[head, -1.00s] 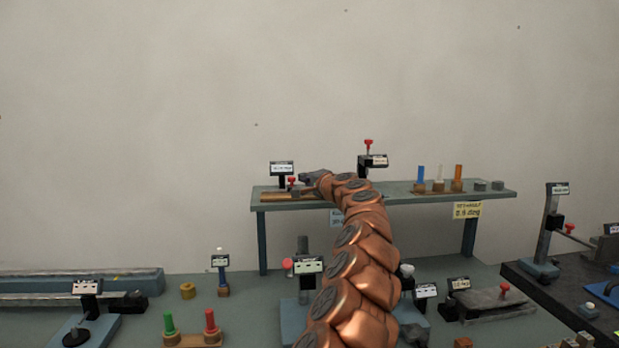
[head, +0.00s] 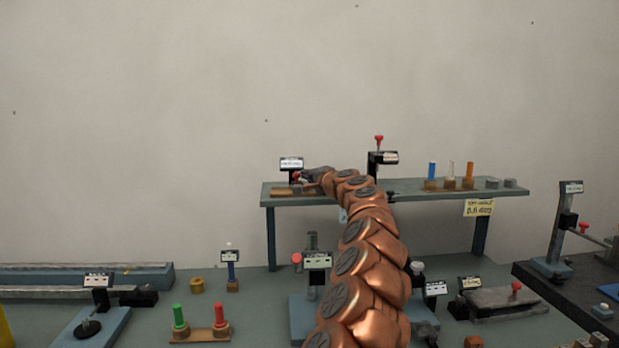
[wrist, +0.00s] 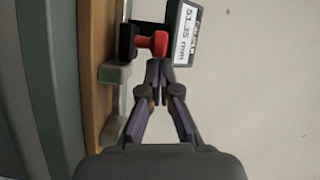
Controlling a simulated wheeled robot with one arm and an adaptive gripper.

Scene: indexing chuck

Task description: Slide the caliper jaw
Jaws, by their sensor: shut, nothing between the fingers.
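The caliper lies on a wooden board (head: 280,192) at the left end of the raised shelf in the head view. Its red knob (head: 296,176) sits below a small display (head: 291,163). In the wrist view, the red knob (wrist: 152,43) is mounted on a dark block (wrist: 127,42) beside the display (wrist: 183,33), which reads about 51.35 mm. My gripper (wrist: 159,68) is shut and empty, its fingertips right at the knob. I cannot tell if they touch it. My gripper (head: 312,173) is small and partly hidden by my arm in the head view.
The shelf (head: 400,191) also bears a stand with a red knob (head: 379,139) and several coloured pegs (head: 451,171) to the right. The bench below holds several fixtures, including green and red pegs (head: 200,320). The wall behind is bare.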

